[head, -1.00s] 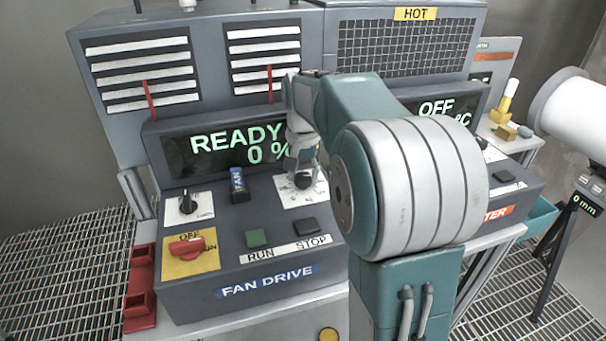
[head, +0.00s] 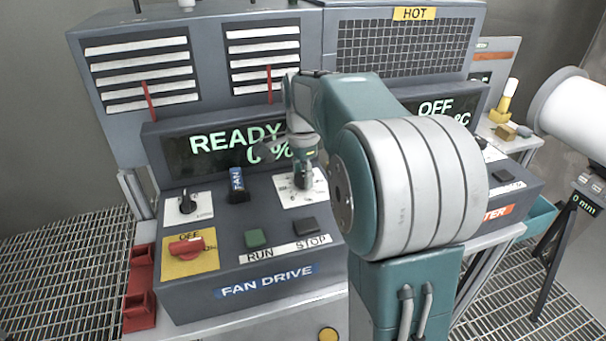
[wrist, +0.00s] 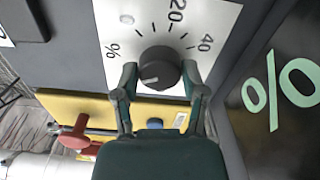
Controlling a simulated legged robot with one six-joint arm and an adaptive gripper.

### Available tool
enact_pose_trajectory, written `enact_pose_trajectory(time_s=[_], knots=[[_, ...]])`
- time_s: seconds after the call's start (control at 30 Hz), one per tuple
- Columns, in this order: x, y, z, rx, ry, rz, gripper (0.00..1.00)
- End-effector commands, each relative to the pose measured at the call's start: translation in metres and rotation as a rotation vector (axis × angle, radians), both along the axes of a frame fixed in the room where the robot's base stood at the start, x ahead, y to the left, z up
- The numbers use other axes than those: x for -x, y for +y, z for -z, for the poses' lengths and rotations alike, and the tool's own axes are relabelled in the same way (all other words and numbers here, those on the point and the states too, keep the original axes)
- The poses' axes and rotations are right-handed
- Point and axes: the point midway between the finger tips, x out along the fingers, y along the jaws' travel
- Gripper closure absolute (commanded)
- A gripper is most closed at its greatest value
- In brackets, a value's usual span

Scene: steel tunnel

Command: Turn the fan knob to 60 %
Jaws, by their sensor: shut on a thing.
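The fan knob (wrist: 160,68) is round and black, with a pale pointer line toward the lower left in the wrist view. It sits on a white dial plate (wrist: 117,22) printed with 20, 40 and a % sign. My gripper (wrist: 160,77) has one finger on each side of the knob and is shut on it. In the head view my gripper (head: 304,178) is over the dial plate (head: 287,194) and hides most of the knob. The fan display (head: 225,145) reads READY and 0 %.
A green RUN button (head: 256,239) and a dark STOP button (head: 305,226) lie in front of the dial. A red switch (head: 187,247) on a yellow plate and a small black selector knob (head: 187,203) are to the left. The heater display (head: 440,108) reads OFF.

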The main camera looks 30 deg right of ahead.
Motion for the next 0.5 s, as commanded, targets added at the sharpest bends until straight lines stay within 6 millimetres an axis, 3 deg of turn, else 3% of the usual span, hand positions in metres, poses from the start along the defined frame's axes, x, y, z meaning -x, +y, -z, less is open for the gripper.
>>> enact_pose_trajectory(time_s=[0.5], knots=[[-0.0002, 0.0014, 0.0024, -0.004, 0.004, 0.139, 0.93]])
